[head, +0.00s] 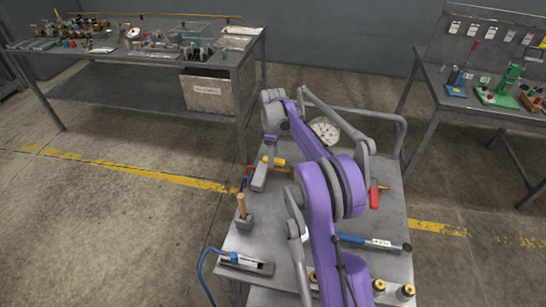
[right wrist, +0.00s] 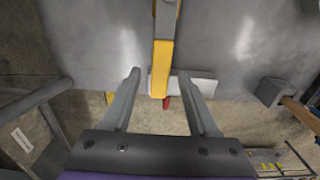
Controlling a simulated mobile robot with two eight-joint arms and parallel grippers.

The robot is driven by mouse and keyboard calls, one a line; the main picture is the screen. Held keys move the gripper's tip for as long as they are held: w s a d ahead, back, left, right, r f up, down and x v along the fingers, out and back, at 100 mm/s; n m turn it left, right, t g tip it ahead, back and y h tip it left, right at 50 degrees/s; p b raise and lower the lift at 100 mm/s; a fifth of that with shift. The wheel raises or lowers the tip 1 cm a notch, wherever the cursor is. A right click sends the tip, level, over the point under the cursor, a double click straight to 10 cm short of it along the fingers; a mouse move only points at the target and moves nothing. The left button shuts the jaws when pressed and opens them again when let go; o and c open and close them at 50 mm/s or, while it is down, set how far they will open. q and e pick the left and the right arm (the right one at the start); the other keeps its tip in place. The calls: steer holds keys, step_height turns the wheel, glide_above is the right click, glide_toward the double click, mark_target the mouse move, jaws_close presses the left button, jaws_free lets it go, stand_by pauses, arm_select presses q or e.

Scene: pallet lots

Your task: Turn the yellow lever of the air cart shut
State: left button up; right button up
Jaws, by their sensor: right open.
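The yellow lever (right wrist: 161,66) of the air cart shows in the right wrist view, pointing down the picture from a grey mount. In the head view a short yellow piece (head: 275,161), apparently the same lever, sits at the cart's left side, partly covered by my arm. My right gripper (right wrist: 159,76) is open, with one finger on each side of the lever and a visible gap to each. In the head view the right gripper (head: 261,177) is small and partly hidden. The air cart (head: 388,239) has a grey top. My left gripper is not in view.
On the cart are a round gauge (head: 325,130), a red-handled part (head: 374,198), a blue-handled tool (head: 365,241), a wooden-handled block (head: 243,215) and several brass fittings. Cluttered benches stand behind left (head: 150,62) and right (head: 460,105). Floor left of the cart is clear.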

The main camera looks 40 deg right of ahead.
steer(key=shift+f, duration=0.4)
jaws_close()
stand_by(1.2)
